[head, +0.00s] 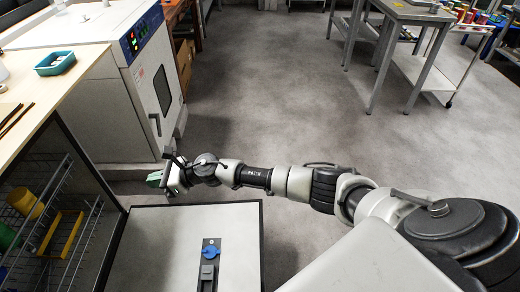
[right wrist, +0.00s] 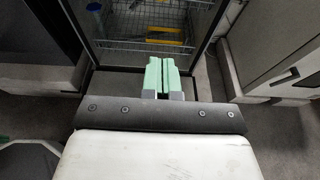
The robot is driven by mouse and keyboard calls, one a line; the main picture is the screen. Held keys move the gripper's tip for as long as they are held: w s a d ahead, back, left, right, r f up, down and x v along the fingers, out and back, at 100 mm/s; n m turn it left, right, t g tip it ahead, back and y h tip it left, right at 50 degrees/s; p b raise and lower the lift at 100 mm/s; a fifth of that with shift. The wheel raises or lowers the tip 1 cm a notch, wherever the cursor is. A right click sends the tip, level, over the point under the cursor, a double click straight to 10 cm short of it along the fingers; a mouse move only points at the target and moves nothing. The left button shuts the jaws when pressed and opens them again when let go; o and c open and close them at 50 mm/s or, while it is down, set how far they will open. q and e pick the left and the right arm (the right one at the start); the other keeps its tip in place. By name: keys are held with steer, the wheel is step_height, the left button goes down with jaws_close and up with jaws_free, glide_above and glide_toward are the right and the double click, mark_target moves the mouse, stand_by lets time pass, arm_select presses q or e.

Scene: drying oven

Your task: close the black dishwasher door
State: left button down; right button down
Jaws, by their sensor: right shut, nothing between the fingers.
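The dishwasher door (head: 155,250) is folded down open, its pale inner face with a dark rim turned up and a blue-capped dispenser (head: 210,262) on it. The dark dishwasher cavity (head: 60,165) stands open at the left, with wire racks inside. My right gripper (head: 163,178) is by the door's far edge in the head view; I cannot tell whether it touches. In the right wrist view its green fingers (right wrist: 168,77) are together and empty, pointing towards the open cavity and racks (right wrist: 150,28). My left gripper is not in view.
A yellow cup (head: 26,202) and a yellow item (head: 62,234) sit in the racks. A wooden counter (head: 75,75) tops the dishwasher. A white drying oven (head: 125,90) stands beyond it. The grey floor (head: 270,70) is open up to a metal table (head: 410,12).

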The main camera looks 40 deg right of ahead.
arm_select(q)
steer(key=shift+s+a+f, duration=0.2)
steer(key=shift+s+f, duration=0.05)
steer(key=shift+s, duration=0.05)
arm_select(e)
steer(key=v, duration=1.1)
